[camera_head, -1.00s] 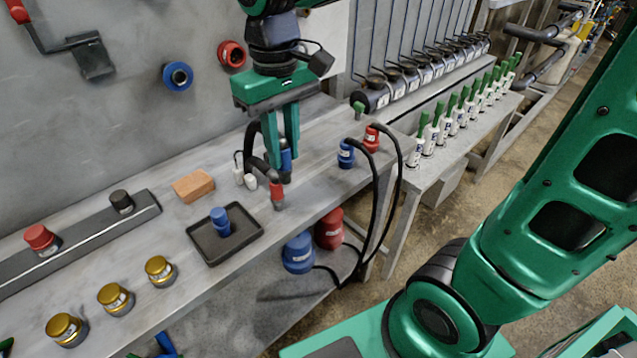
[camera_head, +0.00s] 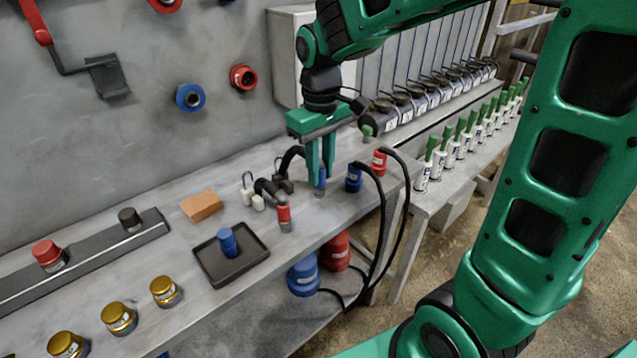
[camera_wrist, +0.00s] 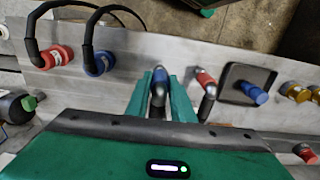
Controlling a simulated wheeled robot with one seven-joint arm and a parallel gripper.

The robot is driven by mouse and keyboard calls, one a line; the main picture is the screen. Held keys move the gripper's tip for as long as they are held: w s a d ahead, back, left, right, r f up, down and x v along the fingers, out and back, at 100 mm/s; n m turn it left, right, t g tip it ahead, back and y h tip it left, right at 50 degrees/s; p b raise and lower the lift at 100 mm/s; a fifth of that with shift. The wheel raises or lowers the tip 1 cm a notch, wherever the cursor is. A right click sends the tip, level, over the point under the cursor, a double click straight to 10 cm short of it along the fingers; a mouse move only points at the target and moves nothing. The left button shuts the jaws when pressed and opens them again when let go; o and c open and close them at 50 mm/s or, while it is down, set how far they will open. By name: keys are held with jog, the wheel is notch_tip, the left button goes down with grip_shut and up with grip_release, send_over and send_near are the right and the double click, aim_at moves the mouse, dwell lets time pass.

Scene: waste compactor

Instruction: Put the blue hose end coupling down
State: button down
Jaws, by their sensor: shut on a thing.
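The blue hose end coupling (camera_head: 322,177) is on a short dark hose, above the grey bench near its right end. My gripper (camera_head: 319,183) is shut on it, with the green fingers pointing down. In the wrist view the blue coupling (camera_wrist: 159,77) shows between the two fingers. Its lower end is close to the bench top; I cannot tell whether it touches. The red hose end coupling (camera_head: 284,213) stands to the left, on a similar dark hose.
A blue fitting (camera_head: 354,177) and a red fitting (camera_head: 379,161) with black hoses stand just right of my gripper. A black tray (camera_head: 208,258) holding a blue piece and an orange block (camera_head: 201,206) lie to the left.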

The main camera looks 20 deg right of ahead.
aim_at(323, 182)
jog(key=shift+w+d+f, duration=0.45)
jog(key=shift+d, duration=0.1)
jog(key=shift+f, duration=2)
jog(key=c, duration=1.5)
grip_release()
jog(key=shift+c, duration=0.2)
notch_tip(323, 182, up, 12)
